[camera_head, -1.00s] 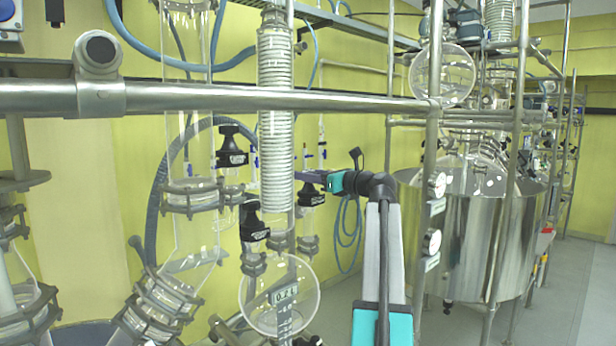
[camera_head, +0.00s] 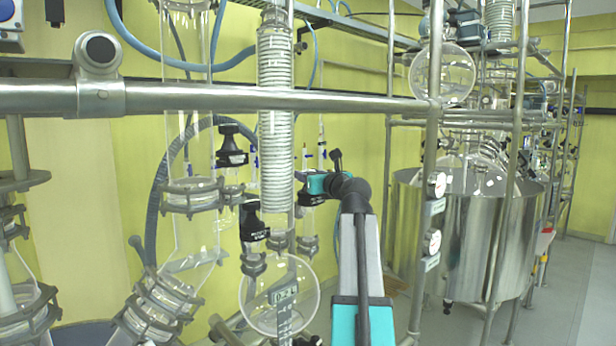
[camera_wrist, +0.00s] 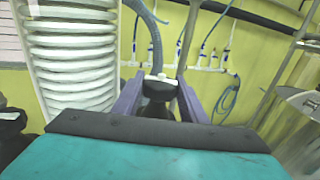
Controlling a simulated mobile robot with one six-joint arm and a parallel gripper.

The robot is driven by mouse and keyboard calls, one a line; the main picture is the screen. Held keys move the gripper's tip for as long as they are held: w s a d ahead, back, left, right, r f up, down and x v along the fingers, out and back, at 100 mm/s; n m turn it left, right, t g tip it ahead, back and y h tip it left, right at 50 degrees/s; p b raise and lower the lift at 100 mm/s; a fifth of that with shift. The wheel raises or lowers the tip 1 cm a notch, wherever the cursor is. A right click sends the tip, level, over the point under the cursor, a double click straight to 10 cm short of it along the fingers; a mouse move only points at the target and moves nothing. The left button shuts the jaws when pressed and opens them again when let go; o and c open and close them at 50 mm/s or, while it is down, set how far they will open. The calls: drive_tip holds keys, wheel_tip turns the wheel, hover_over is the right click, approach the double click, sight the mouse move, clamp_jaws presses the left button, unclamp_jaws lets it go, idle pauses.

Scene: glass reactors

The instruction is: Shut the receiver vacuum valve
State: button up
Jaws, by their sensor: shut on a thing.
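My gripper (camera_wrist: 158,101) shows in the wrist view with a purple finger on each side of a black valve handle (camera_wrist: 158,88). It is shut on this handle, which has a pale cap-like part at its far end. In the head view my arm reaches up from below, and the same handle (camera_head: 308,198) is partly hidden by the teal gripper body and a metal post. The fingers are mostly hidden there. I cannot read a label on this valve. Two similar black valve handles stand to the left, one upper (camera_head: 231,146) and one lower (camera_head: 252,222).
A ribbed white column (camera_head: 275,120) stands close on the left, with a round glass flask (camera_head: 279,294) below it. A horizontal steel rail (camera_head: 260,99) crosses in front. A steel vessel (camera_head: 475,240) stands at the right. Blue hoses hang on the yellow wall.

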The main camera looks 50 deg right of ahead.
drive_tip(key=shift+m+g+h, duration=1.1)
drive_tip(key=shift+m+h, duration=0.5)
drive_tip(key=shift+h, duration=0.7)
drive_tip(key=o, duration=1.1)
drive_tip(key=shift+d, duration=0.1)
drive_tip(key=shift+c, duration=0.2)
